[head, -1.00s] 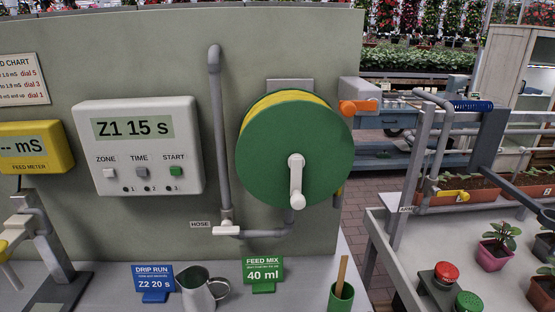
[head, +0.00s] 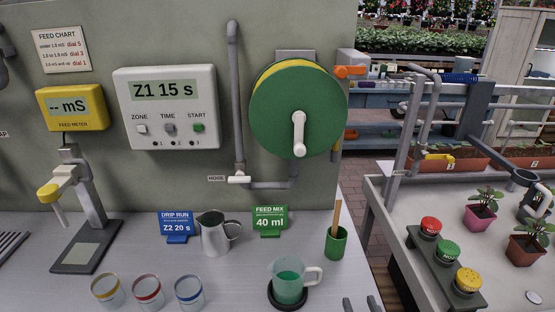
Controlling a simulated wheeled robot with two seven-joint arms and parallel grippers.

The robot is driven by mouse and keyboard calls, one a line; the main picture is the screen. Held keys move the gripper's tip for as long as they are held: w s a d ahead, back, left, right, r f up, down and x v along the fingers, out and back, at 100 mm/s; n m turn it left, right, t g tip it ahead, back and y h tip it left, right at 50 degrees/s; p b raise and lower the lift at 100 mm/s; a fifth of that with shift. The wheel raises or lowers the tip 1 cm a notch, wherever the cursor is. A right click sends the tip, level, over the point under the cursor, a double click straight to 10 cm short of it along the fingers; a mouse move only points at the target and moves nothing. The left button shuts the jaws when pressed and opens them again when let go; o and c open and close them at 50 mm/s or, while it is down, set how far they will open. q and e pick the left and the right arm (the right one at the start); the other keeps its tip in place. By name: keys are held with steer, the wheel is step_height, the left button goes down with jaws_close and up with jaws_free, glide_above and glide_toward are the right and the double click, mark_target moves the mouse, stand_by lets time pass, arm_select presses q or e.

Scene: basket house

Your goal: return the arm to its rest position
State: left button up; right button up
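Two dark fingertips of my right gripper (head: 360,304) show at the bottom edge of the head view, right of centre. They stand apart with a gap and nothing seen between them. The rest of that gripper and its arm is below the picture. The fingertips appear just right of and below a glass jug (head: 288,286) of green liquid on a dark round base. My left gripper and arm are not in view.
A steel jug (head: 214,236), a green cup (head: 336,243) with a stick and several small glasses (head: 148,291) stand on the bench (head: 225,285). A green hose reel (head: 275,120) hangs on the wall. The right table (head: 385,200) holds pots and colored-topped shakers.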

steer(key=s+d+f+n+g, duration=0.1)
steer(key=s+d+f+g, duration=0.3)
steer(key=s+f+g, duration=0.7)
step_height(320, 180, down, 28)
steer(key=s+f+g, duration=0.1)
steer(key=g, duration=0.2)
steer(key=s+d+f+g, duration=0.1)
steer(key=s+d+f, duration=0.2)
steer(key=s+f, duration=1.4)
steer(key=s, duration=0.2)
steer(key=shift+s+f+n+h, duration=0.15)
steer(key=shift+s+n+h, duration=0.25)
steer(key=shift+d, duration=0.1)
